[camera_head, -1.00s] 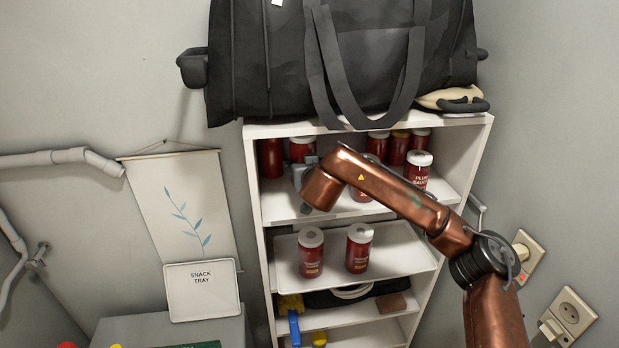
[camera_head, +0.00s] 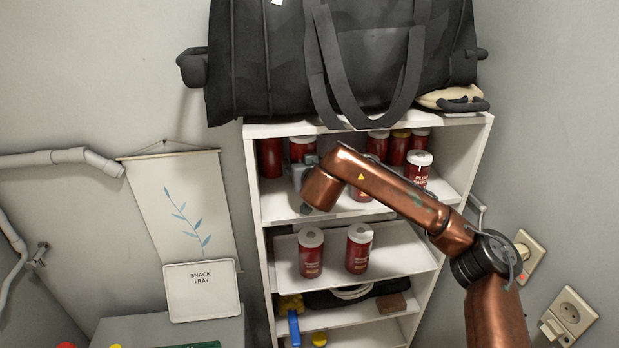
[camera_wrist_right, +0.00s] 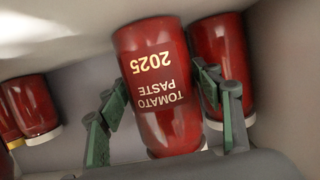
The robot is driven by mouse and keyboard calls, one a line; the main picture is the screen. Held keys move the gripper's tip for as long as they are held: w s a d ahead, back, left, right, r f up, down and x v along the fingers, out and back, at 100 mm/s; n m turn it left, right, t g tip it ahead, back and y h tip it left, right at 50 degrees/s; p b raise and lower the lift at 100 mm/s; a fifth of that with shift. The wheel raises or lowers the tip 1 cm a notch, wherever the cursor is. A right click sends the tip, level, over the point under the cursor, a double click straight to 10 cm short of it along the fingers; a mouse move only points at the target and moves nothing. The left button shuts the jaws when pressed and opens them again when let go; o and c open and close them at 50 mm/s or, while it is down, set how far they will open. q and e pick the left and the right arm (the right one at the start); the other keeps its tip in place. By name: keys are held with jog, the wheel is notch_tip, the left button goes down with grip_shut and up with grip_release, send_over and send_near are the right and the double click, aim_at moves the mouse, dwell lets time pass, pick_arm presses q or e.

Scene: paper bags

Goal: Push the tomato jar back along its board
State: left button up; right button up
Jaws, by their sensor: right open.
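The tomato jar (camera_wrist_right: 158,85) is a red jar labelled "TOMATO PASTE 2025", seen upside down in the right wrist view. My right gripper (camera_wrist_right: 160,90) is open, with one green finger on each side of the jar; I cannot tell whether they touch it. In the head view my right gripper (camera_head: 304,172) reaches into the upper shelf board (camera_head: 282,207). A red jar with a white lid (camera_head: 302,146) stands just behind it there and seems to be the tomato jar; its lower part is hidden. My left gripper is out of view.
Another red jar (camera_wrist_right: 222,62) stands close beside the tomato jar. Several more jars stand at the back right of the upper shelf, and a plum sauce jar (camera_head: 418,160) nearer its right side. A black bag (camera_head: 270,60) sits on top. Two jars stand on a tray (camera_head: 402,250) below.

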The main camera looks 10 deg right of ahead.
jog(key=shift+o, duration=0.5)
jog(key=o, duration=0.5)
